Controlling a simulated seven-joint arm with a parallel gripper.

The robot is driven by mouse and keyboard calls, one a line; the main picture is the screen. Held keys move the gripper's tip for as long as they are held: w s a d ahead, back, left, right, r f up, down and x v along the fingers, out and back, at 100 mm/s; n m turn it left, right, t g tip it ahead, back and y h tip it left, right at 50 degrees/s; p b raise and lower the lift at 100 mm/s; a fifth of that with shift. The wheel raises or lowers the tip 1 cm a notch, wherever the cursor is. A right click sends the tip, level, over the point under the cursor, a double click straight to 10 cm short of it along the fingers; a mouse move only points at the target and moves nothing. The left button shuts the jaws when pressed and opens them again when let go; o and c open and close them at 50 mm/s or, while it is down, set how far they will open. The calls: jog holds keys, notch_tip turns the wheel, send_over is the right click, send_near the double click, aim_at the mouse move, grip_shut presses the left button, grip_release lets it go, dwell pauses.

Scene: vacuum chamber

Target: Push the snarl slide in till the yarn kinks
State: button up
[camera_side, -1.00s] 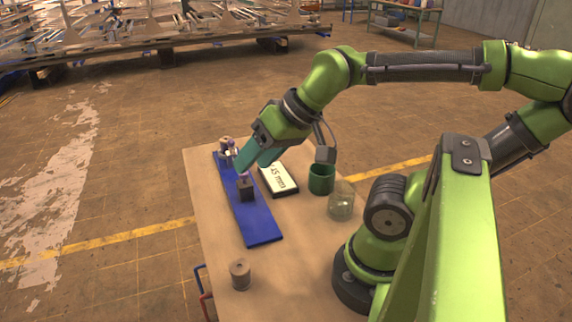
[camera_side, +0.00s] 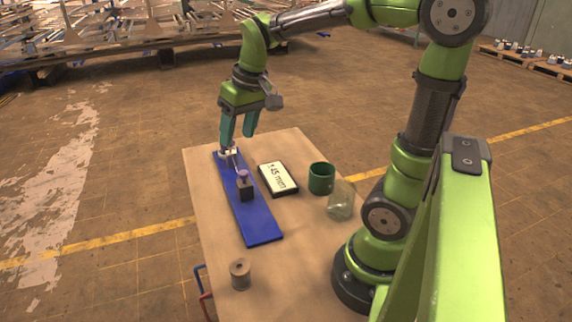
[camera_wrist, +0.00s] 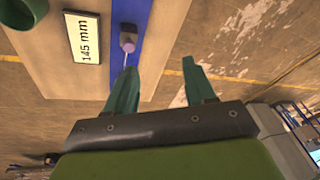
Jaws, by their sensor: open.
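A long blue board (camera_side: 258,222) lies on the table and shows in the wrist view (camera_wrist: 146,50). A thin light strand (camera_wrist: 126,60), seemingly yarn, runs from the block toward my left finger; I see no clear kink. My gripper (camera_side: 237,143) is open above the far end, fingers pointing down, one close to the pale piece. Contact is unclear.
A spool (camera_side: 240,274) stands at the near left of the table (camera_side: 300,240).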

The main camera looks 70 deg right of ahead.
jog(key=n+g, duration=0.2)
send_over(243, 172)
jog(key=a, duration=0.1)
jog(key=d+n+g, duration=0.1)
jog(key=n, duration=0.1)
jog(key=shift+h, duration=0.3)
notch_tip(243, 172, down, 16)
jog(key=shift+r, duration=0.2)
grip_shut()
